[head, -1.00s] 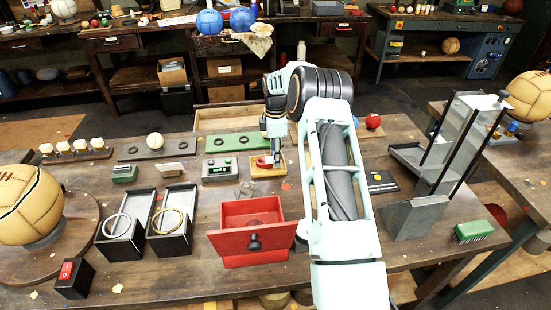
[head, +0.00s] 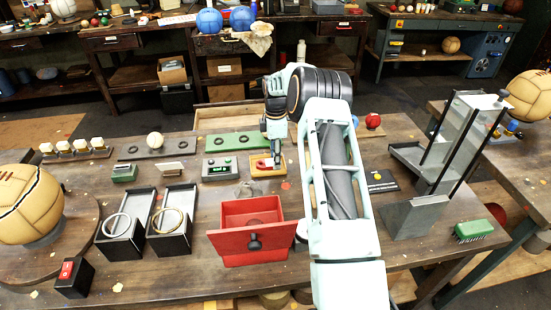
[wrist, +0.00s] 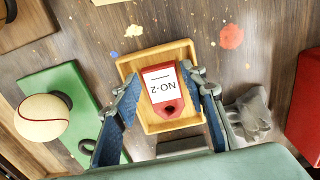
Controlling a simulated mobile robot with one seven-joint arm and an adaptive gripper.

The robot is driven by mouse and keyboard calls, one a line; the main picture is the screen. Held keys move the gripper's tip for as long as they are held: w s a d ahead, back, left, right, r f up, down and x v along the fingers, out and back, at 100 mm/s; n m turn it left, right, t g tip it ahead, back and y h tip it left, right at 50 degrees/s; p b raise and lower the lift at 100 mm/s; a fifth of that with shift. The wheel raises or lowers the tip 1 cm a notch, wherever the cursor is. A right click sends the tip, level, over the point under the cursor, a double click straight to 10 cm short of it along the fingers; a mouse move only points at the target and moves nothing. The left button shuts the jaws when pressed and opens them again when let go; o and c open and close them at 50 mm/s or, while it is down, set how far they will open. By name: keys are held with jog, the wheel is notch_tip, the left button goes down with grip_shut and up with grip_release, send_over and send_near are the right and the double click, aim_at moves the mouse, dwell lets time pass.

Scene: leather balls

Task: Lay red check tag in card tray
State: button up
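The red check tag (wrist: 168,108) has a white label reading NO-2 and a dark hole at one end. It lies inside the shallow wooden card tray (wrist: 181,52), within its walls. In the head view the tag (head: 262,163) shows as a red patch in the tray (head: 267,174). My gripper (wrist: 168,100) is over the tray, its two fingers spread on either side of the tag with gaps between. In the head view my gripper (head: 275,162) is low at the tray and partly covers it.
A red open drawer box (head: 235,247) stands in front of the tray. A grey device (head: 219,168) sits left of it, and a green holed board (head: 240,142) lies behind. A crumpled grey cloth-like piece (wrist: 250,115) is near my right finger. A tall rack (head: 455,140) stands to the right.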

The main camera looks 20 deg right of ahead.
notch_tip(320, 180, up, 12)
jog(key=shift+f, duration=0.25)
dwell(0.4)
